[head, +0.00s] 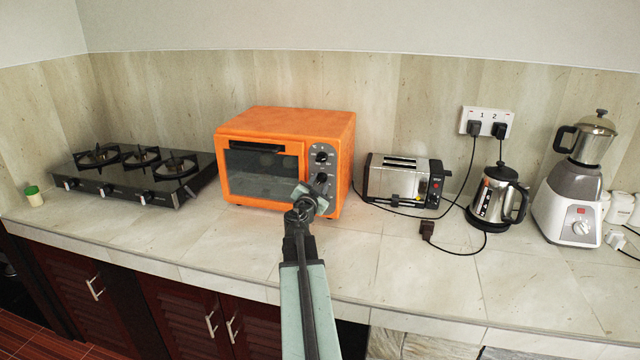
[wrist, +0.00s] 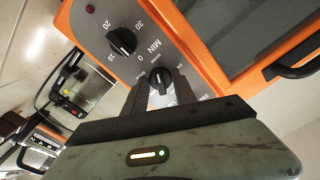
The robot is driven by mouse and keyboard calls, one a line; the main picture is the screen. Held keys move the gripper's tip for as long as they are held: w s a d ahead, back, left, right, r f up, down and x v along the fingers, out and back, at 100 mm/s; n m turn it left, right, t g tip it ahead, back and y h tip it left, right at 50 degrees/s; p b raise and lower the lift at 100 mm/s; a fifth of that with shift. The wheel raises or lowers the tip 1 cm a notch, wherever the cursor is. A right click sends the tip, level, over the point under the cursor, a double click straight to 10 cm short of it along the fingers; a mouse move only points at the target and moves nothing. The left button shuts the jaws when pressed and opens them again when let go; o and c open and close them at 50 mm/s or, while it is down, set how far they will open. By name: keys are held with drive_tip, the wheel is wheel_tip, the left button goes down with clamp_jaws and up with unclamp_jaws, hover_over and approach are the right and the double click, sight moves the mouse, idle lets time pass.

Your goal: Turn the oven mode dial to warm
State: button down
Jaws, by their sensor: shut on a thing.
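The orange oven (head: 262,196) stands on the counter, with a grey dial panel (head: 334,157) on the right of its front. In the wrist view, my gripper (wrist: 160,88) has its two dark fingers on either side of a black dial (wrist: 160,75) and is shut on it. Small print surrounds this dial, partly covered by the fingers; I cannot read its setting. A second black dial (wrist: 122,42), marked in minutes, sits apart from the fingers. In the head view, my gripper (head: 318,188) is at the lower part of the panel and hides some of it.
A gas stove (head: 125,192) stands left of the oven. A toaster (head: 400,182), a kettle (head: 492,200) and a blender (head: 575,195) stand to the right, with cords on the counter. The oven door handle (wrist: 295,68) juts out near the panel. The counter front is clear.

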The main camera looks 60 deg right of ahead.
drive_tip(key=c, duration=1)
unclamp_jaws()
drive_tip(key=shift+w, duration=0.15)
drive_tip(key=shift+c, duration=0.2)
drive_tip(key=v, duration=0.8)
